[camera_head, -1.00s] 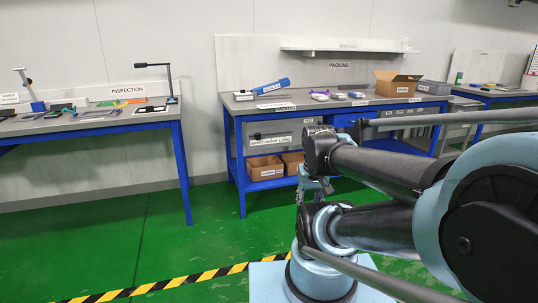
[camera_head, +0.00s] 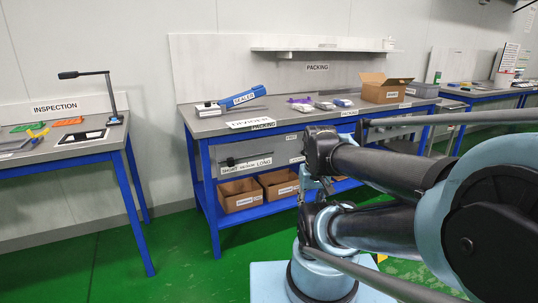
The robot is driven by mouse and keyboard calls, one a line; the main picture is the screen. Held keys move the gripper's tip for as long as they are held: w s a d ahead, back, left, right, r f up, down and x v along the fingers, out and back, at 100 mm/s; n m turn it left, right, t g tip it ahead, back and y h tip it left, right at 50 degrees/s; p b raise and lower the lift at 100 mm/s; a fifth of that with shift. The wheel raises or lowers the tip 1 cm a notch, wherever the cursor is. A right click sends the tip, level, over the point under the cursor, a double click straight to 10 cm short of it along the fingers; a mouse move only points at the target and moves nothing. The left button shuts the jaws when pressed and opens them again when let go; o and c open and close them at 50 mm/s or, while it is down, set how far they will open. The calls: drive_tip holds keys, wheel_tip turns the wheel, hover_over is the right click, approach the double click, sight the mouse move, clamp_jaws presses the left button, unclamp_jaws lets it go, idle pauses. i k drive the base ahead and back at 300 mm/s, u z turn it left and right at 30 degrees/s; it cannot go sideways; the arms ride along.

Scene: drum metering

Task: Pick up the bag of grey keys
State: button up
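Several small bags lie on the packing table (camera_head: 184,112). One has purple contents (camera_head: 300,101), a pale greyish bag (camera_head: 324,105) lies to its right, and a bag with blue (camera_head: 343,102) lies beyond that. The pale one may hold the grey keys, but it is too small to be sure. My folded arm fills the right foreground. A small light-blue and dark linkage at its near end may be my gripper (camera_head: 312,190); its fingers are not clear. It is well in front of the table, apart from the bags.
A blue sealer (camera_head: 242,96) stands left of the bags and an open cardboard box (camera_head: 384,90) right of them. Brown bins (camera_head: 240,195) sit on the lower shelf. The inspection table (camera_head: 62,152) is at the left, with green floor (camera_head: 180,255) between.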

sight(325, 106)
drive_tip(key=z, duration=0.25)
drive_tip(key=i, duration=1.5)
drive_tip(key=z, duration=0.2)
